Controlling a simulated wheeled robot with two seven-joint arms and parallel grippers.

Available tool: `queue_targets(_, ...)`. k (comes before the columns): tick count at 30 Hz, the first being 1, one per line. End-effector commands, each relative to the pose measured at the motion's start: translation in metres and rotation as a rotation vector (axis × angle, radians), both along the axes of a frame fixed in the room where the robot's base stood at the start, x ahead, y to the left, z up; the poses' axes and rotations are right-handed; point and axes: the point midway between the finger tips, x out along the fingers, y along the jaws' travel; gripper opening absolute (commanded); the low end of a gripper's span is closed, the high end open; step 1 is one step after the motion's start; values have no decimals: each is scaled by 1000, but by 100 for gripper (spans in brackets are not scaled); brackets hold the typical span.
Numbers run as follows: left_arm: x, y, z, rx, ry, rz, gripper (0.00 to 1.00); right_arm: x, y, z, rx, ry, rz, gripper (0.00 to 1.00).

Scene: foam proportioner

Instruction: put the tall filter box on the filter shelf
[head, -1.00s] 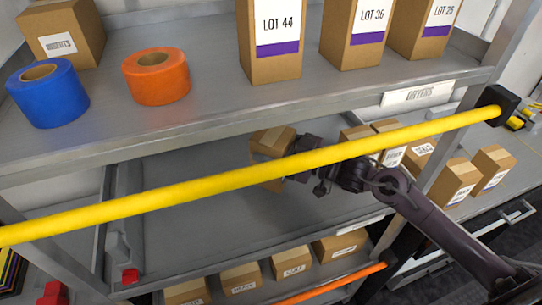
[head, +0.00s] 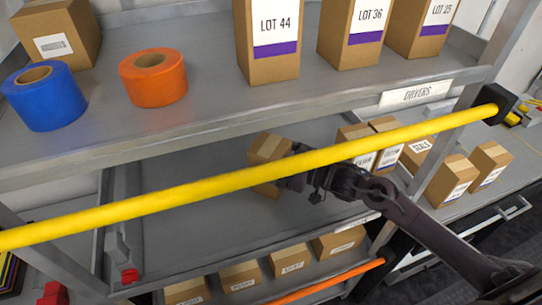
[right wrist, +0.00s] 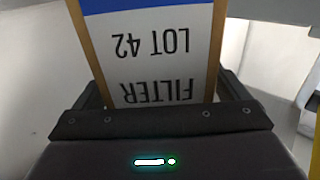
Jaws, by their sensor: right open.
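A brown cardboard box (head: 265,148) is at the middle shelf (head: 215,215) in the head view, behind the yellow bar. It looks tilted, and I cannot tell whether its base rests flat. In the right wrist view this box (right wrist: 160,50) has a white label reading FILTER LOT 42, upside down, with a blue band. My right gripper (head: 284,181) is at the box's right side, partly hidden by the bar. In the wrist view its open fingers (right wrist: 160,95) stand on either side of the box. My left gripper is not in view.
The yellow bar (head: 180,199) crosses in front of the shelves. The upper shelf (head: 215,110) holds LOT boxes, a blue roll (head: 45,110) and an orange roll (head: 155,92). Smaller boxes (head: 238,280) line the lower shelf; several others (head: 455,180) stand at right. The middle shelf's left part is clear.

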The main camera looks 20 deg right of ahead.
Motion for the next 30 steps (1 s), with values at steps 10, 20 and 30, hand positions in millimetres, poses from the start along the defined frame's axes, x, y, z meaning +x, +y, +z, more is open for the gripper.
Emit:
queue_targets(10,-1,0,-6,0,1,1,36,-12,-13,-2,-2,3,0,94)
queue_targets(20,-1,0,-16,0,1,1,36,-44,-46,0,-1,2,0,94)
queue_targets(30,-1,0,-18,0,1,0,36,-51,-55,3,1,-1,1,94)
